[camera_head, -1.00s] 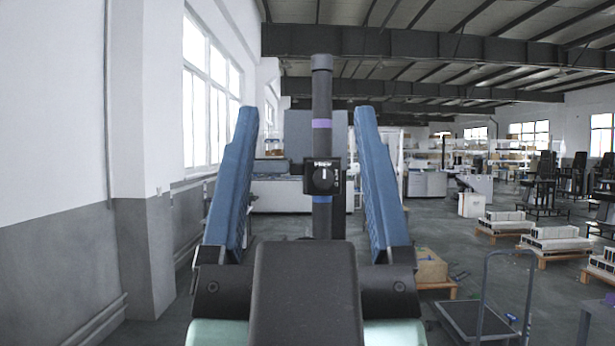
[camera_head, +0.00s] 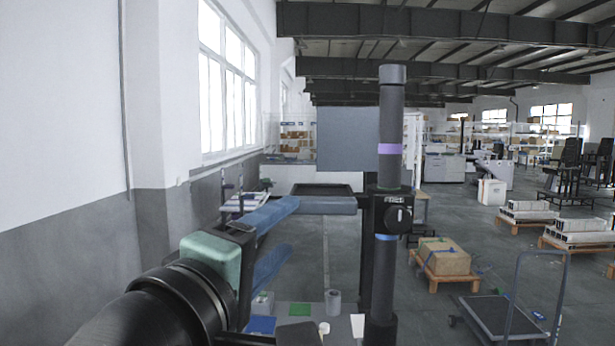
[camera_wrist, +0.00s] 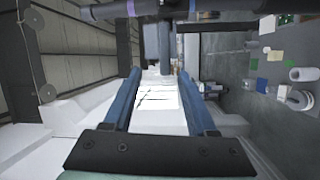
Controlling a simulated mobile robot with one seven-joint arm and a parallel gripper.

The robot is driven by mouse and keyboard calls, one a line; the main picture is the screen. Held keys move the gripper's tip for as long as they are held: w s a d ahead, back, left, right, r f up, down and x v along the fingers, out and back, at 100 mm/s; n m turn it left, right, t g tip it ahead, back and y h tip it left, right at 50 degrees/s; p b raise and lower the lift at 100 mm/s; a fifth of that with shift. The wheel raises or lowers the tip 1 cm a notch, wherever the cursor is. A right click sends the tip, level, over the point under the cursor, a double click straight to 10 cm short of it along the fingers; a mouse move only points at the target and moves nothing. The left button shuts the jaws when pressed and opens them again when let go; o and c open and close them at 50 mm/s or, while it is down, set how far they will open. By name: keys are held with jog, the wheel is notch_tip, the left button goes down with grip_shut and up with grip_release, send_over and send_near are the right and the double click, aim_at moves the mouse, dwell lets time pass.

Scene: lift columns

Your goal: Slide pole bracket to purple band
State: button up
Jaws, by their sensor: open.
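The dark upright pole (camera_head: 392,110) stands right of centre in the head view, with a purple band (camera_head: 390,148) and a lower blue band (camera_head: 386,237). The black pole bracket (camera_head: 376,214) with a round knob is around the pole, below the purple band and just above the blue one. My gripper (camera_head: 294,225) is open and left of the bracket, its blue fingers one above the other. In the wrist view the pole crosses the top sideways, with the purple band (camera_wrist: 131,8) and bracket (camera_wrist: 160,8) beyond my open gripper (camera_wrist: 160,72). Whether a finger touches the bracket is unclear.
A box on a pallet (camera_head: 445,257) and a hand cart (camera_head: 500,312) stand on the floor at right. A windowed wall (camera_head: 165,120) runs along the left. Small items lie on a low grey surface below the gripper.

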aim_at(317, 207)
jog(key=shift+n+g+h, duration=0.4)
jog(key=shift+n+g, duration=0.2)
jog(key=p+x, duration=0.1)
jog(key=x, duration=0.3)
jog(key=p+x, duration=0.2)
jog(key=x, duration=0.2)
jog(key=p+x, duration=0.2)
jog(key=x, duration=0.2)
jog(key=shift+w+a, duration=0.15)
jog(key=shift+a, duration=0.25)
jog(key=shift+w+d, duration=0.2)
jog(key=shift+w, duration=0.3)
grip_shut()
